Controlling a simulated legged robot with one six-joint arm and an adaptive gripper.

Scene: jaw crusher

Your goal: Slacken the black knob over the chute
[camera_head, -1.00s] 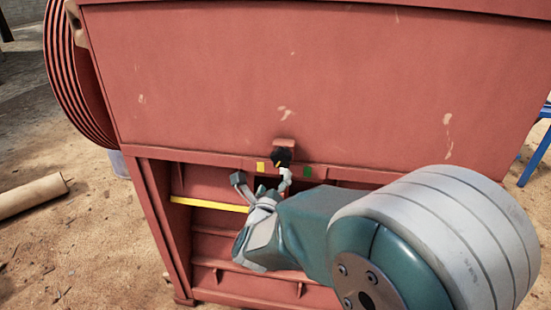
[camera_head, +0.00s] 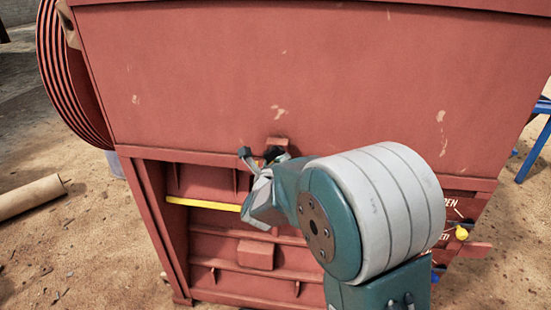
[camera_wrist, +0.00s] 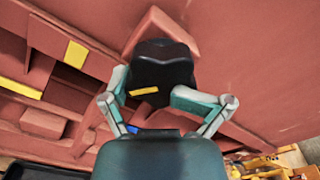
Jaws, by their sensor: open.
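The black knob (camera_wrist: 160,68) sits under a small red bracket on the crusher's front, with a yellow pointer mark on its lower edge. In the head view only a dark bit of the knob (camera_head: 275,153) shows behind my arm. My gripper (camera_wrist: 149,92) is open in the wrist view, one finger on each side of the knob's lower part. Whether the fingers touch it I cannot tell. In the head view my gripper (camera_head: 258,163) is at the knob, partly hidden by my wrist. A yellow square mark (camera_wrist: 75,54) is on the red beam to the knob's left.
The red crusher housing (camera_head: 300,80) rises behind the knob. Below is the ribbed chute opening with a yellow bar (camera_head: 205,204). A yellow-knobbed control (camera_head: 461,233) with partly hidden lettering is at the right. A tan roll (camera_head: 30,197) lies on the ground at left.

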